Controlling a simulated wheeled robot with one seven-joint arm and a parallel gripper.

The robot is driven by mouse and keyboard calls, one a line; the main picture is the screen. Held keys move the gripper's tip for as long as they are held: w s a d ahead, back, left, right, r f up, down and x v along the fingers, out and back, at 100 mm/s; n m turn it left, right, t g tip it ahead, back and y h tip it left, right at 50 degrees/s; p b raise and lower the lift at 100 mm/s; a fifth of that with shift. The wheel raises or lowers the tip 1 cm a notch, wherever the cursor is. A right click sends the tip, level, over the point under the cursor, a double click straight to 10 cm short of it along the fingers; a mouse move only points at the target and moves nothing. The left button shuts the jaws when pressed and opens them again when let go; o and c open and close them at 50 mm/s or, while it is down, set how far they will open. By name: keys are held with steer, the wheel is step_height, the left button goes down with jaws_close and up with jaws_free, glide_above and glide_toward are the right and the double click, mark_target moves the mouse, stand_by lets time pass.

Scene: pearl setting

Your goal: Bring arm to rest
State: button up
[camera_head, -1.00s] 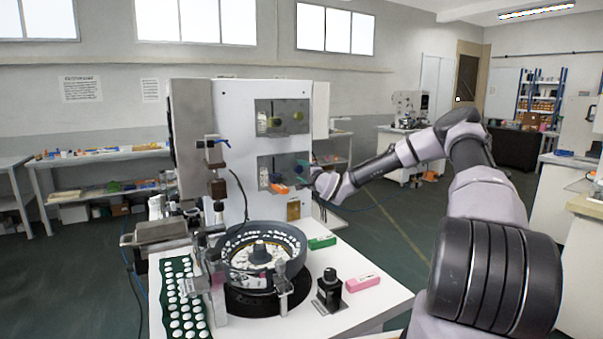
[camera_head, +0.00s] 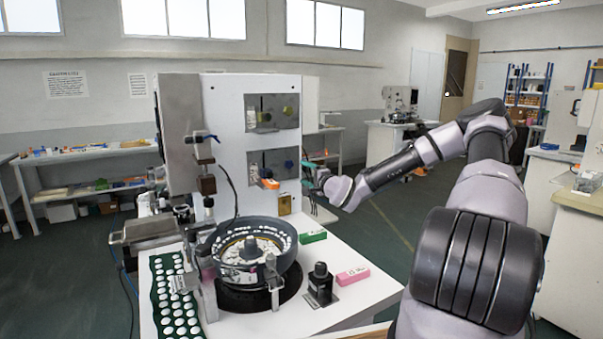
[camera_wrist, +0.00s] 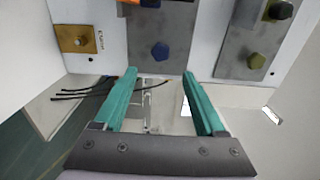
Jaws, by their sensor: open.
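My gripper (camera_wrist: 160,85) shows its two teal fingers apart in the wrist view, with no object between them. In the head view my gripper (camera_head: 312,172) is at the right side of the white machine (camera_head: 225,130), beside its lower panel. In the wrist view the machine's panels with a blue knob (camera_wrist: 160,50) and an olive knob (camera_wrist: 256,61) lie beyond the fingertips. My arm reaches in from the right, bent at a raised elbow. I cannot tell whether a finger touches the machine.
A round bowl feeder (camera_head: 252,250), a green box (camera_head: 313,236), a pink box (camera_head: 352,275) and a black device (camera_head: 320,284) stand on the white table (camera_head: 375,288). A green tray with white discs (camera_head: 170,300) lies at its left. Open floor lies behind my arm.

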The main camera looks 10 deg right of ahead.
steer(key=shift+s, duration=0.1)
steer(key=s+a+f+n+g, duration=0.2)
steer(key=s+a+n+g, duration=0.2)
steer(key=s+n+g, duration=0.4)
steer(key=s+d+r+n+g+h, duration=0.1)
steer(key=s+d+r+h, duration=0.2)
steer(key=s+r, duration=0.4)
steer(key=s+d+r+n+g+h, duration=0.15)
steer(key=s+d+r, duration=0.25)
steer(key=s+r, duration=0.8)
steer(key=s, duration=0.5)
steer(key=s+r+y, duration=0.1)
steer(key=s+r, duration=0.3)
steer(key=s, duration=0.6)
steer(key=shift+a+r, duration=0.35)
steer(key=shift+r, duration=0.05)
